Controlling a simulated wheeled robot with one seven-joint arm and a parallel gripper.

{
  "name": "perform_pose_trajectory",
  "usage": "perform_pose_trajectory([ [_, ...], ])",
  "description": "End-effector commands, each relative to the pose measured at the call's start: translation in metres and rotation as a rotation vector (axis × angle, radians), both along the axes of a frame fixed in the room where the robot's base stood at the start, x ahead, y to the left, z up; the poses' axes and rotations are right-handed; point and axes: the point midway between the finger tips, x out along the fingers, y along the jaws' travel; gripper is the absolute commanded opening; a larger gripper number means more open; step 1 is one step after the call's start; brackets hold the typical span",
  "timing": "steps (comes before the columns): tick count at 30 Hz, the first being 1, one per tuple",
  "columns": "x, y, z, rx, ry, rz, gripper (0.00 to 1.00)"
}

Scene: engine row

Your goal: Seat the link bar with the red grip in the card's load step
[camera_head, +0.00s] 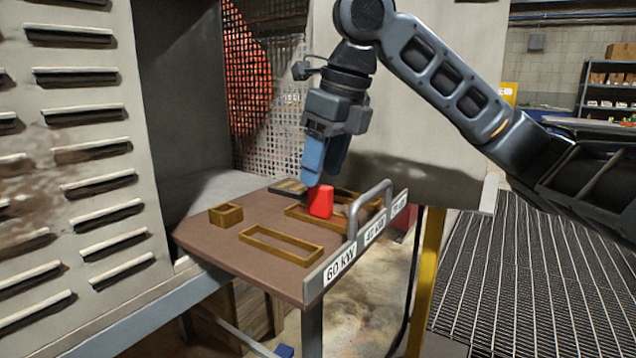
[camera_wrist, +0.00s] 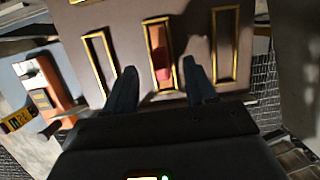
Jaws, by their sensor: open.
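The red grip (camera_head: 320,202) of the link bar stands upright at the middle brass frame on the brown board. In the wrist view the red grip (camera_wrist: 162,73) lies within the middle frame, with a reddish-brown strip above it that may be the bar. My gripper (camera_head: 319,180) points down right over the grip, its blue fingers open. In the wrist view my gripper (camera_wrist: 159,70) has its fingertips on either side of the grip, with gaps. The front frame (camera_head: 281,246), labelled 60 kW, is empty. The middle label (camera_head: 375,231) seems to read 42 kW. The bar's lower part is hidden.
A grey handle (camera_head: 370,205) rises at the board's right edge, close to the gripper. A small brass box (camera_head: 226,214) and a dark flat piece (camera_head: 288,187) sit on the board. A louvred cabinet wall (camera_head: 75,150) stands left.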

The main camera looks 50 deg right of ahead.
Motion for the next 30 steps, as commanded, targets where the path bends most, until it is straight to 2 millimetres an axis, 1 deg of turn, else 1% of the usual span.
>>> perform_pose_trajectory([
  [1, -0.001, 0.000, 0.007, 0.000, -0.001, 0.000, 0.55],
  [3, -0.003, 0.000, 0.014, -0.001, -0.001, 0.000, 0.55],
  [7, -0.005, 0.000, 0.020, 0.000, 0.001, 0.000, 0.55],
  [30, -0.006, 0.000, 0.021, 0.000, 0.000, 0.000, 0.55],
])
